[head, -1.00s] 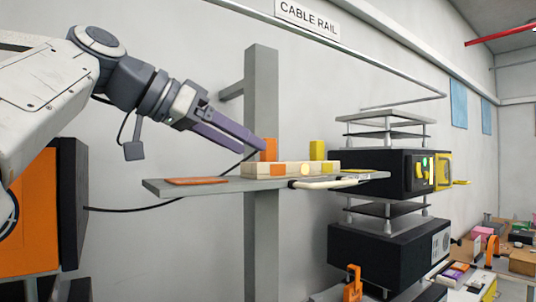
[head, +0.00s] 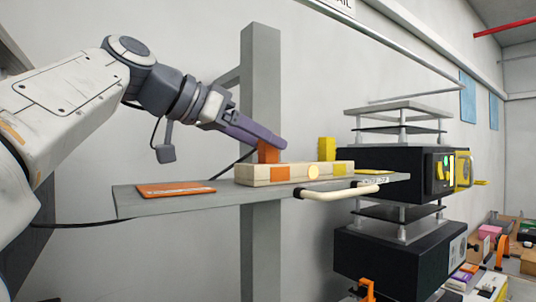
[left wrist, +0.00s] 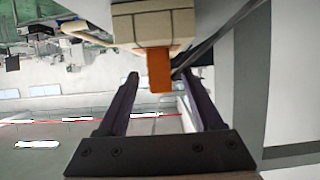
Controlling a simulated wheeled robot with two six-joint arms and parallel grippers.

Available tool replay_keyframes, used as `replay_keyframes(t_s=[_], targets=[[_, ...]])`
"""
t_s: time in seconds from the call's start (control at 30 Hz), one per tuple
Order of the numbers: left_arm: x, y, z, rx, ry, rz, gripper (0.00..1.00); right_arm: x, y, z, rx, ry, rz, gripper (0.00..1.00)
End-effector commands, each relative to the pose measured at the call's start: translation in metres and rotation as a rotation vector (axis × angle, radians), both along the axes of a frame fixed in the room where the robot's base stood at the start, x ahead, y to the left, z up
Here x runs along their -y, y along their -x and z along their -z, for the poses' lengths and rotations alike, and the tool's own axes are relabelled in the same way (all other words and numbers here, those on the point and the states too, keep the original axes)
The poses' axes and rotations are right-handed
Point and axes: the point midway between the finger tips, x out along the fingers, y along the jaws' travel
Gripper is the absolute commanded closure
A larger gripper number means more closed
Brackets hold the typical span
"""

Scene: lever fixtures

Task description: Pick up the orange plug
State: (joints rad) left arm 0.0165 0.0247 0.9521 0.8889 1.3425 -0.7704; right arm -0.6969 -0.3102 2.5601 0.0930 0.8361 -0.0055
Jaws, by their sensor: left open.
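The orange plug (head: 268,153) stands upright in a pale wooden block (head: 225,174) on a grey shelf. My left gripper (head: 279,143) reaches in from the left, and its purple fingers overlap the top of the plug. In the left wrist view, the left gripper (left wrist: 159,75) is open, with the orange plug (left wrist: 160,70) between its finger ends and a visible gap on each side. The block (left wrist: 152,28) shows beyond them. My right gripper is not in view.
A yellow plug (head: 327,149) stands in the same block to the right. The shelf (head: 150,203) has an orange plate (head: 175,188) at left and a cream handle (head: 340,191) at its front. A grey post (head: 261,90) stands behind; dark equipment boxes (head: 385,165) stand right.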

Motion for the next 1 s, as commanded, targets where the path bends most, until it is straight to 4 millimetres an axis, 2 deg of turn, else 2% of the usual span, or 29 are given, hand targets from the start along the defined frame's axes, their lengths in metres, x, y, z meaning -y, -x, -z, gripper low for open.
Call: replay_keyframes(t_s=[0.3,0.6,0.63,0.7,0.8,1.0], targets=[[0.032,-0.024,0.016,-0.003,-0.002,0.003,0.32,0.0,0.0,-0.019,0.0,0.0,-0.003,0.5],[0.036,-0.028,0.021,-0.001,-0.001,0.0,0.32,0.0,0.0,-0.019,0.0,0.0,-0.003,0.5],[0.036,-0.028,0.021,-0.001,-0.001,0.0,0.4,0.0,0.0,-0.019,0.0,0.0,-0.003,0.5],[0.036,-0.028,0.02,-0.001,-0.001,0.0,0.67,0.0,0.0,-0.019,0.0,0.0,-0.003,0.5],[0.036,-0.028,0.02,-0.001,-0.001,0.0,1.0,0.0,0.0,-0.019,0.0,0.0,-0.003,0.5],[0.035,-0.028,0.02,0.0,0.0,0.0,1.0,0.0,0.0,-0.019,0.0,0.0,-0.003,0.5]])
